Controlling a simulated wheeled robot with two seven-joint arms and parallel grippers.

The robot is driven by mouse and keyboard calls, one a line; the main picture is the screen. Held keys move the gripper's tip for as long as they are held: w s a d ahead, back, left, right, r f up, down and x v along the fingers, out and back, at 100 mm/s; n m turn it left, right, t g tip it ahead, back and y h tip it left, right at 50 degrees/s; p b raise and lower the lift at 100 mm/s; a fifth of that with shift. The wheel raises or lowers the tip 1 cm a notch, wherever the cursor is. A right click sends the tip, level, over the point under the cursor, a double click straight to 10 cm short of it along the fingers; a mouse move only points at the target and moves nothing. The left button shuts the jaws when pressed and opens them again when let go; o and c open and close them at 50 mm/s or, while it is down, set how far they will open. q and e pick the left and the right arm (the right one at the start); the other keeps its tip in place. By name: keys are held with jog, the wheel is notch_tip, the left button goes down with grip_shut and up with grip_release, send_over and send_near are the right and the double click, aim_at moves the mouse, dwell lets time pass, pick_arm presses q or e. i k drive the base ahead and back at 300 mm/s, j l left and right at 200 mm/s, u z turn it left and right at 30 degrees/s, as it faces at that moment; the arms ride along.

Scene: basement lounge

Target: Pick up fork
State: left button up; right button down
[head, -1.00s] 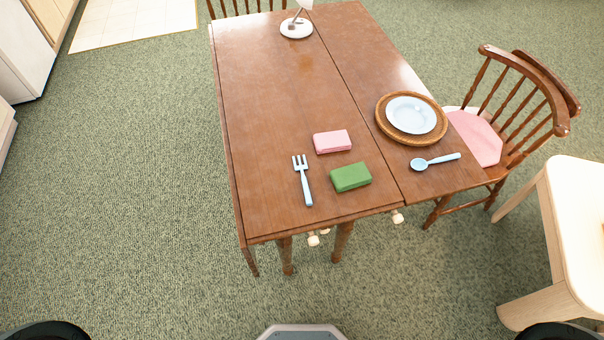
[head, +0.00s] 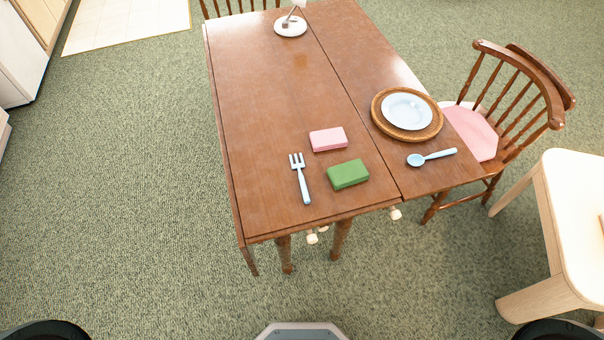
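A light blue fork (head: 302,182) lies on the near part of the brown wooden table (head: 260,110), left of a green block. Its tines point away from me and its handle points toward the near edge. Nothing covers it. Neither of my grippers shows in the head view; only dark rounded parts of my body show at the bottom corners.
A pink block (head: 328,139) and a green block (head: 348,174) lie right of the fork. A chair (head: 490,150) and a pale table (head: 575,190) stand at right. Carpet left is clear.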

aim_at(306, 196)
jog(key=j+z, duration=0.3)
jog(key=k+j+z, duration=0.15)
jog(key=j+z, duration=0.15)
jog(key=k+j+z, duration=0.1)
jog(key=j+z, duration=0.2)
jog(key=j, duration=0.15)
jog(key=k+j+z, duration=0.15)
jog(key=j+z, duration=0.15)
